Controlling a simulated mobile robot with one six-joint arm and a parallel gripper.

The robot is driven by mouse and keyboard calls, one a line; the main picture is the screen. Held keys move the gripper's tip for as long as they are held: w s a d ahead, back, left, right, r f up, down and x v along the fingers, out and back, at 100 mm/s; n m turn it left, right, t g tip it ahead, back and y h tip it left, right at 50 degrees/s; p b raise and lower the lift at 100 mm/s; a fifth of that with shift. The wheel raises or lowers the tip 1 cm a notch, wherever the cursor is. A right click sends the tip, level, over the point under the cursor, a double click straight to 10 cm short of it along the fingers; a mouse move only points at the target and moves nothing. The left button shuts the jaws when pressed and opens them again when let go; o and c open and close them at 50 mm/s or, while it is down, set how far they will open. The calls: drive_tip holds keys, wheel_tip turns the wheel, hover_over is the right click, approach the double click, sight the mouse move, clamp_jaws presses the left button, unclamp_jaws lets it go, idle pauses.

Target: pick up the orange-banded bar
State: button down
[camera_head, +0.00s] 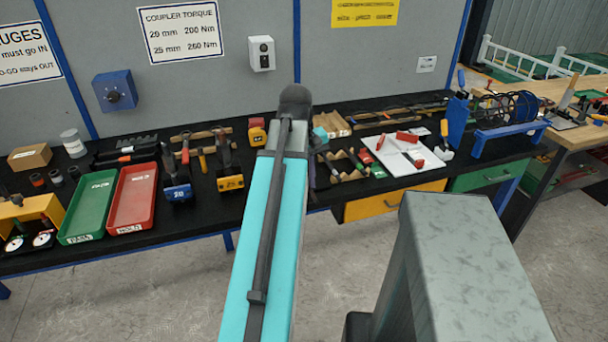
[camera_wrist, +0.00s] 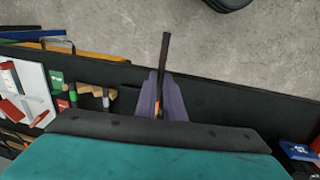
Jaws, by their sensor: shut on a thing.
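The orange-banded bar (camera_wrist: 165,55) is a thin dark rod in the wrist view, with its orange band low between the fingers. My gripper (camera_wrist: 160,98) has two purple-grey fingers, one on each side of the bar, and is shut on it. The bar's upper part sticks out past the fingertips toward the bench edge and floor in the picture. Its lower end is hidden behind my wrist housing. In the head view my own arm covers most of the gripper, and the bar cannot be made out there.
A white sheet (camera_head: 405,153) with red-handled items lies right of the rack in the head view. Green (camera_head: 88,207) and red (camera_head: 132,198) trays stand at left on the black bench.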

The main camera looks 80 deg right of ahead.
drive_tip(key=shift+s+a, duration=0.3)
drive_tip(key=shift+a, duration=0.5)
